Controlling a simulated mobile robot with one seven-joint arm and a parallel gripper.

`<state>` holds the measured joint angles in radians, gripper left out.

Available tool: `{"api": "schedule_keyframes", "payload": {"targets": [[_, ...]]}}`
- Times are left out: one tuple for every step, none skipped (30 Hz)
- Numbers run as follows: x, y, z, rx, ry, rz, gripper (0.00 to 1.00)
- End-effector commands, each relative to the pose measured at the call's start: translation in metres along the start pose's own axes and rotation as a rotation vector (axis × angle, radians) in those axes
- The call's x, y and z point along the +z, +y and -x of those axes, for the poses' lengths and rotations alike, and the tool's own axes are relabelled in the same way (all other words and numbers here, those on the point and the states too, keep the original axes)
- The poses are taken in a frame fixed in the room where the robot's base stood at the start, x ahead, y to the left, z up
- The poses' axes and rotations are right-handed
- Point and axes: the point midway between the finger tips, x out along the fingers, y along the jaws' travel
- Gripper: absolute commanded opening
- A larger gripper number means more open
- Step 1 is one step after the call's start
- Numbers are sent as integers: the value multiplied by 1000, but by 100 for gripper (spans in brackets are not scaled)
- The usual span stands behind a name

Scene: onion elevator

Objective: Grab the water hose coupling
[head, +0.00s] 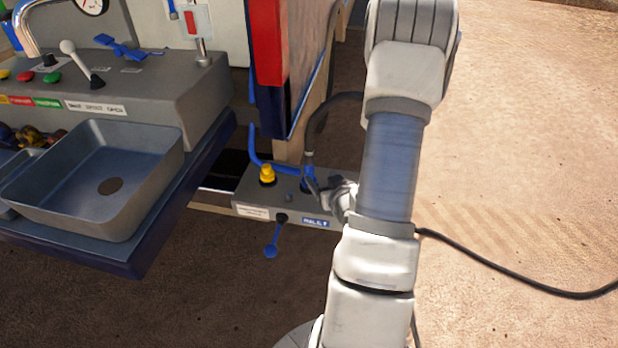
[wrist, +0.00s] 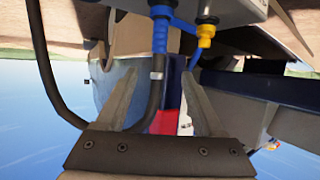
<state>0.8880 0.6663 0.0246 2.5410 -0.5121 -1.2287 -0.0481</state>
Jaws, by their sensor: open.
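The water hose coupling (wrist: 161,34) is a blue fitting at the top of the wrist view, with a black hose (wrist: 155,98) and a pale metal collar joined to it. In the head view a bit of blue coupling (head: 308,184) shows on the grey inlet block (head: 250,196), partly hidden by my gripper. My gripper (wrist: 158,74) is open. In the wrist view its fingers stand on either side of the hose, with visible gaps, and point toward the coupling. In the head view my gripper (head: 322,186) is at the block's right end.
A yellow fitting (head: 267,174) with a blue hose stands left of the coupling. A blue-handled lever (head: 271,249) hangs from the block's front. A grey sink (head: 105,180) with a blue edge is at left. Ground at right is mostly clear.

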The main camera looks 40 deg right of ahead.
Motion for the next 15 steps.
{"api": "schedule_keyframes", "payload": {"targets": [[4,0,-4,0,3,3,70],[4,0,-5,0,3,3,70],[4,0,-6,1,3,2,70],[4,0,-7,1,2,2,70],[4,0,-8,1,3,2,70],[4,0,-9,2,3,3,70],[4,0,-10,2,2,3,70],[3,-1,-16,0,1,2,70],[2,-1,-26,-1,0,2,70],[2,-2,-33,-1,-1,1,70],[2,-2,-40,-2,0,1,70],[2,-1,-48,0,0,1,70],[2,-1,-55,1,-1,0,70],[2,-1,-62,0,0,0,70],[2,-1,-70,0,0,1,70]]}}
